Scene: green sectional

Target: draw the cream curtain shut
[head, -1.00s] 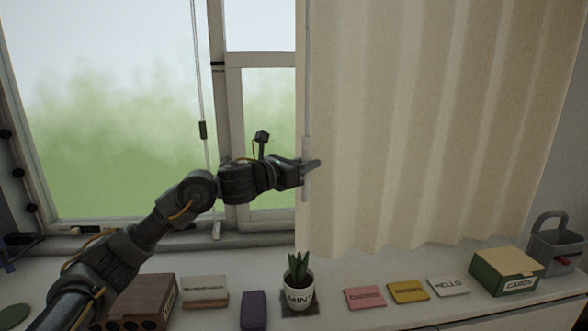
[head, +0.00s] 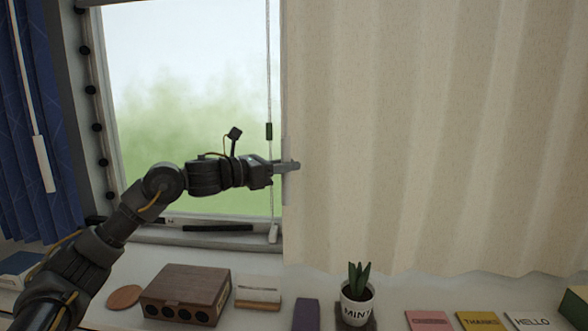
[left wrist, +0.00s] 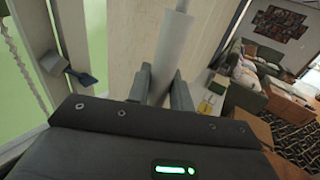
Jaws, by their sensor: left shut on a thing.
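The cream curtain (head: 400,130) hangs in soft folds over the right part of the window, in the head view. Its left edge lies just beside the hanging blind cord, and the left pane (head: 180,90) is uncovered. My left gripper (head: 293,165) is at that edge, shut on the curtain's pale draw wand (head: 287,188). In the left wrist view, the wand (left wrist: 174,45) runs between the fingers (left wrist: 160,86), with cream cloth (left wrist: 128,40) beside it. The top of the curtain is out of view. My right gripper is not in view.
A blue curtain (head: 35,120) with its own white wand (head: 45,165) hangs at the far left. On the sill below stand a wooden box (head: 185,290), a mint plant pot (head: 356,303) and several cards. The cord (head: 268,70) hangs near my gripper.

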